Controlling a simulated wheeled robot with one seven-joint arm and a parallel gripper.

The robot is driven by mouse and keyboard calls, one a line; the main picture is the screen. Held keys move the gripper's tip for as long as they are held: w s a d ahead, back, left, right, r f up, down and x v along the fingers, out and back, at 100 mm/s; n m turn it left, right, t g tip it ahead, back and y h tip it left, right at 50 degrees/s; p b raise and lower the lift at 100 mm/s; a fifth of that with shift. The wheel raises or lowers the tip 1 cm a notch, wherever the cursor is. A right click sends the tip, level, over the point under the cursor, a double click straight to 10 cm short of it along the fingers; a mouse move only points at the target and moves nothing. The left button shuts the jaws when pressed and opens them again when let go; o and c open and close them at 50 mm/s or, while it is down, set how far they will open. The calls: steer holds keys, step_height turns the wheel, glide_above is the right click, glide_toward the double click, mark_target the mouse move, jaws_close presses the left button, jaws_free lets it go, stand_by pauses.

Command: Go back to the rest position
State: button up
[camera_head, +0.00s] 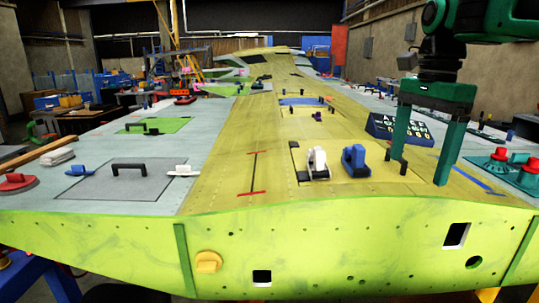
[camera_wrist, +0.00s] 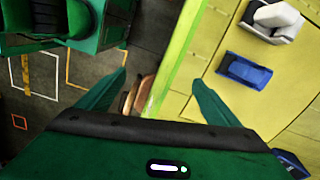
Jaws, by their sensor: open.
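My gripper (camera_head: 420,170) is green and hangs from my arm at the right in the head view, its two long fingers spread wide and pointing down over the wing's near right part. Nothing is between the fingers. In the wrist view my gripper (camera_wrist: 160,90) shows both fingers apart, with the wing's yellow-green edge (camera_wrist: 180,65) and the floor beyond them. The wing (camera_head: 235,165) is a large yellow-green and grey surface. A blue tool (camera_head: 355,160) stands left of my gripper and also shows in the wrist view (camera_wrist: 245,71), right of the fingers.
A white tool (camera_head: 317,163) stands beside the blue one. A blue labelled box (camera_head: 400,130) lies behind my fingers. A green fixture with red knobs (camera_head: 505,165) sits at the right. A black-handled grey panel (camera_head: 135,183) lies left. The wing's middle strip is mostly clear.

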steer(key=s+d+f+n, duration=0.4)
steer(key=s+d+f, duration=0.1)
steer(key=s+f, duration=0.5)
steer(key=s+d+f+n, duration=0.5)
steer(key=s+f, duration=0.6)
steer(key=f, duration=0.3)
steer(key=shift+s+d+f, duration=0.2)
steer(key=shift+s+d, duration=0.05)
steer(key=shift+d, duration=0.45)
steer(key=shift+w+f, duration=0.2)
steer(key=shift+w, duration=0.4)
